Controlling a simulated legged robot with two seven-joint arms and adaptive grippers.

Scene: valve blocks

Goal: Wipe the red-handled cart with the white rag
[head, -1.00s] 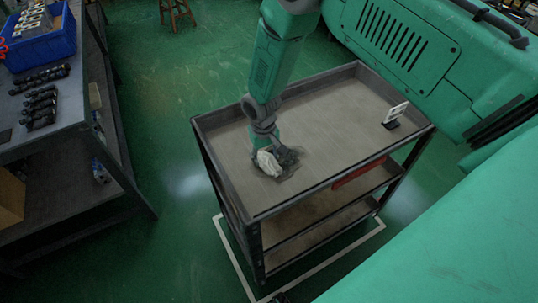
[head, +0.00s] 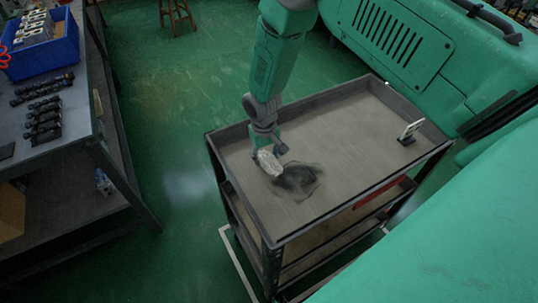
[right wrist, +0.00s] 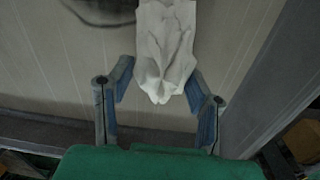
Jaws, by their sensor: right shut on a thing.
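The cart (head: 345,110) is dark grey with a flat, rimmed top tray, lower shelves and a red handle (head: 378,193) on its near side. A dark smudge (head: 298,180) lies on the tray. My right gripper (head: 268,148) is over the tray's left part, just up and left of the smudge. It is shut on the white rag (head: 268,163), which hangs from it toward the smudge. In the right wrist view the crumpled rag (right wrist: 165,50) shows between the two fingers, with the smudge at the upper left. My left gripper is not in view.
A small white sign on a dark stand (head: 410,132) stands at the tray's right end. A workbench (head: 75,125) with a blue bin (head: 42,48) and black parts stands at the left. Green floor (head: 170,110) is clear between bench and cart.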

